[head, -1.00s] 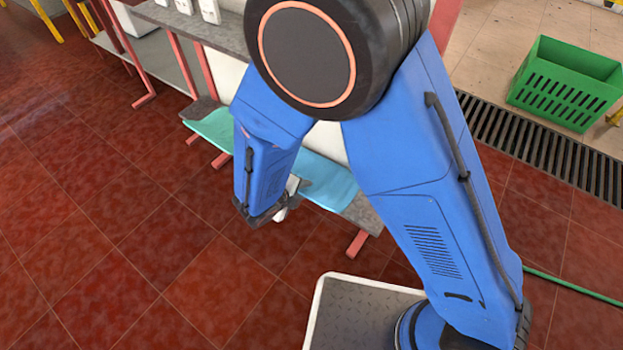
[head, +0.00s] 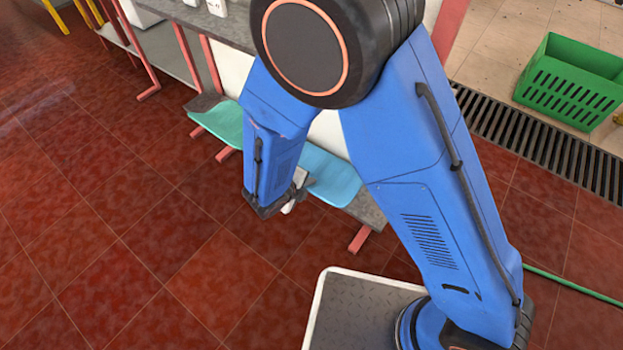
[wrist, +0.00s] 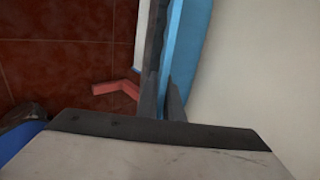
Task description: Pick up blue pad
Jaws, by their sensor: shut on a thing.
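The blue pad (head: 335,181) is a light blue sheet lying along the low grey bench, partly behind my arm in the head view. In the wrist view the blue pad (wrist: 190,40) runs up from the fingers as a narrow strip. My gripper (head: 301,188) is at the near edge of the pad, partly hidden by my forearm. In the wrist view my gripper (wrist: 163,98) is shut on the edge of the pad, one finger on each side. The pad appears to be at bench level; I cannot tell whether it is clear of the bench.
A teal pad (head: 222,122) lies farther left on the bench. The bench has grey top ends (head: 368,212) and red legs (head: 359,239). A green crate (head: 570,85) stands beyond a floor drain (head: 545,140) at the right.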

